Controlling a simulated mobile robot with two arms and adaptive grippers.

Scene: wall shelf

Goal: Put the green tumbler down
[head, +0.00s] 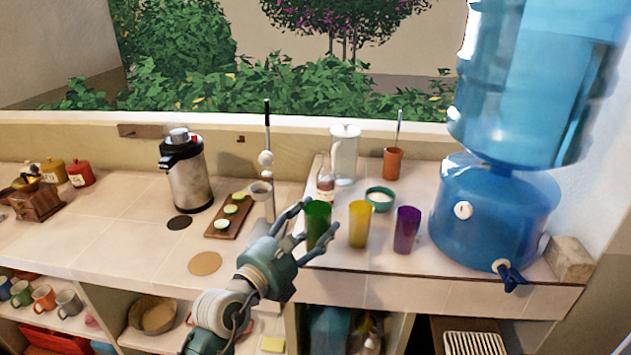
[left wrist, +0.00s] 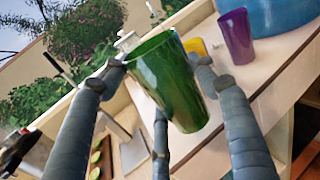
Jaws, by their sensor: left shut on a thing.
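The green tumbler (head: 318,222) is at the left end of a row of tumblers on the raised tiled counter in the head view. My left gripper (head: 306,228) has its fingers around it. In the left wrist view the green tumbler (left wrist: 170,82) fills the middle, between the grey fingers of my left gripper (left wrist: 160,85). I cannot tell whether its base touches the counter. My right gripper is not in view.
A yellow tumbler (head: 360,224) and a purple tumbler (head: 406,230) stand to the right. The blue water dispenser (head: 495,215) stands at right. Bare tiles (head: 350,262) lie in front.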

